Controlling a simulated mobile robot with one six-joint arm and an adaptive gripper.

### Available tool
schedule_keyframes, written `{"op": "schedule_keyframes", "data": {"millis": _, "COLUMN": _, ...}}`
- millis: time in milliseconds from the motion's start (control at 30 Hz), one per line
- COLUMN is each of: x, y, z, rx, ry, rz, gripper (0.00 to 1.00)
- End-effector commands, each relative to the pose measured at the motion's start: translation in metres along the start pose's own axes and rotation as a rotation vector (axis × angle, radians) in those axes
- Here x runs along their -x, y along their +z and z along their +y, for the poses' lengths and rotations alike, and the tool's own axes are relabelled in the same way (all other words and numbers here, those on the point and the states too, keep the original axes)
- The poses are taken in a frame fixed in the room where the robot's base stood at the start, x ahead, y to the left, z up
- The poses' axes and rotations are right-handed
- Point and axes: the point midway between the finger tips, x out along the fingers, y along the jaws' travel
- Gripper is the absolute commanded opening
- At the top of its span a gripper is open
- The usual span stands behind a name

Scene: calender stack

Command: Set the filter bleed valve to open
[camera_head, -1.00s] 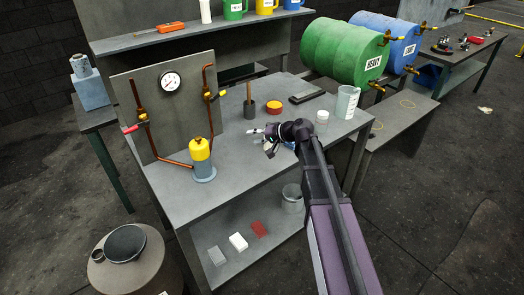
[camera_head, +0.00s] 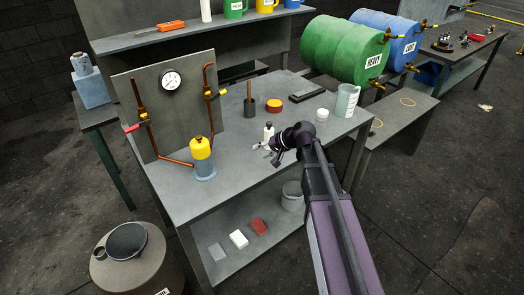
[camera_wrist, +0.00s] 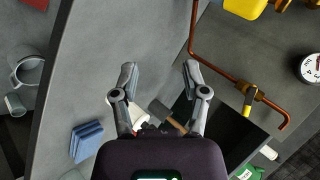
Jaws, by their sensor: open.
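An upright grey panel (camera_head: 184,118) on the bench carries copper pipes and a round white gauge (camera_head: 171,80). A valve with a red handle (camera_head: 131,128) is on the left pipe. A valve with a yellow handle (camera_head: 221,93) is on the right pipe; it also shows in the wrist view (camera_wrist: 247,103). I cannot tell which is the bleed valve. A yellow-topped filter (camera_head: 201,148) stands in front of the panel on a blue-grey base. My gripper (camera_head: 264,152) is open and empty above the bench, right of the filter and apart from both valves; its spread fingers show in the wrist view (camera_wrist: 159,72).
A white bottle (camera_head: 268,131) stands just behind my gripper. The bench's front left (camera_head: 190,190) is clear. A shelf (camera_head: 190,35) overhangs the back.

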Motion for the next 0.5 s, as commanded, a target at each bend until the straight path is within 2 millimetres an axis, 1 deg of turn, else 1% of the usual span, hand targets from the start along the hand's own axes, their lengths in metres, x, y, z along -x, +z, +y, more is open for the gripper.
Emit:
{"op": "schedule_keyframes", "data": {"millis": 167, "x": -0.001, "y": -0.005, "z": -0.003, "rx": 0.005, "ry": -0.018, "rz": 0.005, "gripper": 0.58}}
{"op": "schedule_keyframes", "data": {"millis": 267, "x": -0.003, "y": -0.014, "z": -0.010, "rx": 0.017, "ry": -0.056, "rz": 0.014, "gripper": 0.58}}
{"op": "schedule_keyframes", "data": {"millis": 367, "x": -0.005, "y": -0.029, "z": -0.022, "rx": 0.037, "ry": -0.120, "rz": 0.031, "gripper": 0.58}}
{"op": "schedule_keyframes", "data": {"millis": 500, "x": -0.007, "y": -0.059, "z": -0.044, "rx": 0.075, "ry": -0.246, "rz": 0.077, "gripper": 0.58}}
